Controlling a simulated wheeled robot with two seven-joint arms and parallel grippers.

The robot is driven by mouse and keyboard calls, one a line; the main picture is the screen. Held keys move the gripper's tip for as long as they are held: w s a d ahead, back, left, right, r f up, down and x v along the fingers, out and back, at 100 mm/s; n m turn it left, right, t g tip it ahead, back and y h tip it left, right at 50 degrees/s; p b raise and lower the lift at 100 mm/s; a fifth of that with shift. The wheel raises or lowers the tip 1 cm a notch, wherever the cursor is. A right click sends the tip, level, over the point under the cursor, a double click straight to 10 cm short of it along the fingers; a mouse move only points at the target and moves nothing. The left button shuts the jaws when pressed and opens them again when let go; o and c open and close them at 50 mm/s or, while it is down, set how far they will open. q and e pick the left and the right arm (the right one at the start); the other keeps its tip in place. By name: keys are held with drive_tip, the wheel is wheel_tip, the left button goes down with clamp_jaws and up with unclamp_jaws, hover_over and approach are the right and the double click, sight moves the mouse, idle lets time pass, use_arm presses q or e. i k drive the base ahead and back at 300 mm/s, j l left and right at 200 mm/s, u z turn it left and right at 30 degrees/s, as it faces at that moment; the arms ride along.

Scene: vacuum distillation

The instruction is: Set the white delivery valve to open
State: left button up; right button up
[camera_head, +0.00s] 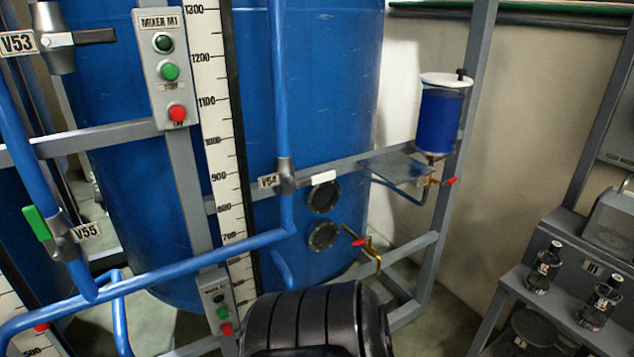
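The valve with the white handle (318,179) sits on a vertical blue pipe in front of the big blue tank, near the middle of the view. Its grey body (285,177) has a tag (268,181) at its left that reads V54. The white handle sticks out to the right, roughly level and crosswise to the pipe. A black ribbed part of my own arm shows at the bottom centre, below the valve and apart from it. Neither gripper is in view.
Valve V53 with a black handle (95,35) is at the upper left; V55 with a green handle (36,222) is below it. Grey frame bars and a slanting blue pipe (190,262) cross the tank front. A mixer button box (166,66) hangs left of the level scale.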

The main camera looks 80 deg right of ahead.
sight(331, 174)
drive_tip(key=z, duration=2.7)
